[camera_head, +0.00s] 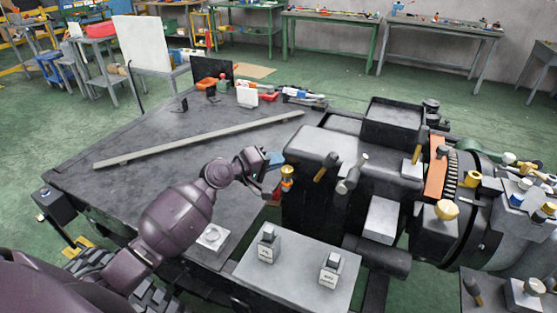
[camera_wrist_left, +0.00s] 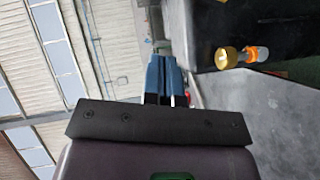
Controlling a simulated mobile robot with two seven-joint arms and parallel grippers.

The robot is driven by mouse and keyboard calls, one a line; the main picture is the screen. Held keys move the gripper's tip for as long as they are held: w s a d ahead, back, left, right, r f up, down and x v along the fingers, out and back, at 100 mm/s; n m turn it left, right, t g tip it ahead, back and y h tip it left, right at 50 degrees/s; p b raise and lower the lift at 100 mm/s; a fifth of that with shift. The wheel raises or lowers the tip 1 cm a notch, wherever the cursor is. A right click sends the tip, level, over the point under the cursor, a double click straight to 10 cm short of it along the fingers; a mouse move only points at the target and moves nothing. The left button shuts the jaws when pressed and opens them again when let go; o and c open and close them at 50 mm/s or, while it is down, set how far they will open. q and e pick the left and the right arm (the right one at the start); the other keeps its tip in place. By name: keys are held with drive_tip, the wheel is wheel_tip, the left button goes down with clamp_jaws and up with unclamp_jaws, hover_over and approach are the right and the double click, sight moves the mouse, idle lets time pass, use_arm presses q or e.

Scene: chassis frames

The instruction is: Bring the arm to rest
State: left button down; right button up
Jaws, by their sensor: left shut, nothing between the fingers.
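My left arm comes in from the lower left of the head view, with its purple links bent over the grey chassis deck. Its left gripper (camera_head: 274,160) is beside the near left side of the black machine block (camera_head: 312,146), close to a brass-topped fitting (camera_head: 287,173). In the left wrist view the blue fingers (camera_wrist_left: 165,72) are together with nothing between them. The brass fitting (camera_wrist_left: 226,58) shows to their right there, apart from the fingers. My right gripper is in neither view.
A long grey bar (camera_head: 200,139) lies across the dark deck (camera_head: 130,175). A light plate (camera_head: 296,278) with two small labelled blocks is at the near edge. Knobs and levers stand on the machine at right. Workbenches (camera_head: 330,15) line the back, with green floor between.

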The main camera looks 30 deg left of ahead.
use_arm(q)
drive_tip(key=s+d+f+m+g+y, duration=0.1)
drive_tip(key=s+d+f+m+g, duration=0.2)
drive_tip(key=s+f, duration=0.35)
drive_tip(key=s+d+f+m+g+y, duration=0.1)
drive_tip(key=s+d+f+m+g, duration=0.25)
drive_tip(key=s, duration=0.65)
drive_tip(key=s+a+m+g+y, duration=0.1)
drive_tip(key=s+a+g+y, duration=0.15)
drive_tip(key=s, duration=0.85)
drive_tip(key=s+a+m+g+y, duration=0.15)
drive_tip(key=s+y, duration=0.25)
drive_tip(key=s, duration=0.7)
drive_tip(key=w+f+m+t, duration=0.1)
drive_tip(key=w+f+t, duration=0.6)
drive_tip(key=f, duration=0.4)
drive_tip(key=shift+w+d+f+t, duration=0.25)
drive_tip(key=shift+w+t, duration=0.1)
drive_tip(key=shift+w, duration=0.2)
drive_tip(key=shift+h, duration=0.25)
